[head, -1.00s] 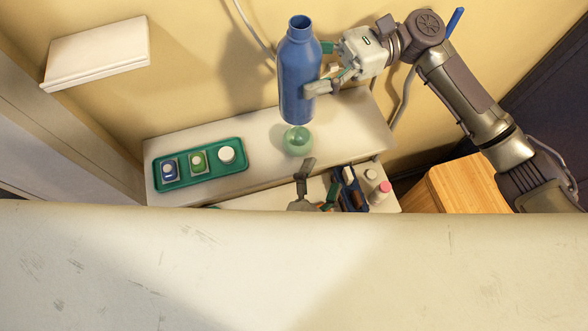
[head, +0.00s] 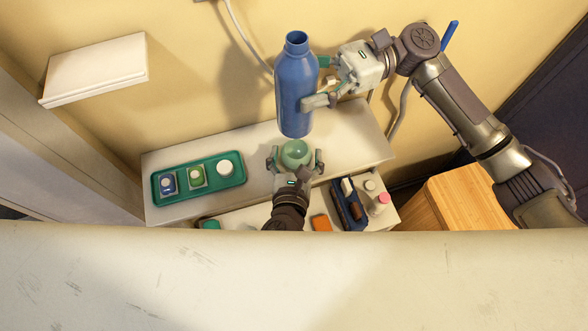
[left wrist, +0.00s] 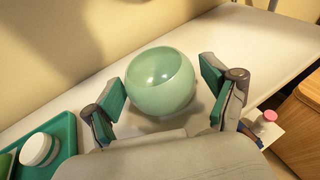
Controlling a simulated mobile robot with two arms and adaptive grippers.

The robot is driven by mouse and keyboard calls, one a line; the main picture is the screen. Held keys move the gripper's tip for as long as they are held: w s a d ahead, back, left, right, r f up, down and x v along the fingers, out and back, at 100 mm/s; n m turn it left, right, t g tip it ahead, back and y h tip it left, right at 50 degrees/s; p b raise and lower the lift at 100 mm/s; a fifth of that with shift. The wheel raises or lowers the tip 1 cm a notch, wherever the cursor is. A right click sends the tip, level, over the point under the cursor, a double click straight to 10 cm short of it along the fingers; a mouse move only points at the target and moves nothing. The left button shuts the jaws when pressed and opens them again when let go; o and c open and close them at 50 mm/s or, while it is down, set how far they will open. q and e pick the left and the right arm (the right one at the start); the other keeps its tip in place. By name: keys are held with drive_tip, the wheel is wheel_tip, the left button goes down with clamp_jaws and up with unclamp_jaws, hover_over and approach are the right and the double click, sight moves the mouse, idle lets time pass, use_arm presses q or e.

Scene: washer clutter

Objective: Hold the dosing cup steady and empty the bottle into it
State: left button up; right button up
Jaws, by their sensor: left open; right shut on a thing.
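The blue bottle (head: 294,88) is upright in the head view, with its open mouth up. My right gripper (head: 318,82) is shut on its side and holds it up behind the dosing cup. The dosing cup (head: 295,153) is a round, pale green vessel on the white shelf. My left gripper (head: 295,160) is open, with one finger on each side of the cup. In the left wrist view the cup (left wrist: 160,82) lies between and slightly beyond the green finger pads, with gaps on both sides.
A green tray (head: 237,178) with several small containers is left of the cup. Below the shelf, an open drawer (head: 258,213) holds a blue caddy (head: 349,207), an orange item and small bottles. A wooden cabinet (head: 455,200) stands at right. A pale surface (head: 300,280) fills the foreground.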

sight(297, 145)
use_arm(q)
drive_tip(key=shift+x, duration=1.65)
drive_tip(key=c, duration=1.1)
drive_tip(key=shift+o, duration=0.2)
drive_tip(key=o, duration=1.1)
drive_tip(key=shift+c, duration=0.4)
drive_tip(key=c, duration=1)
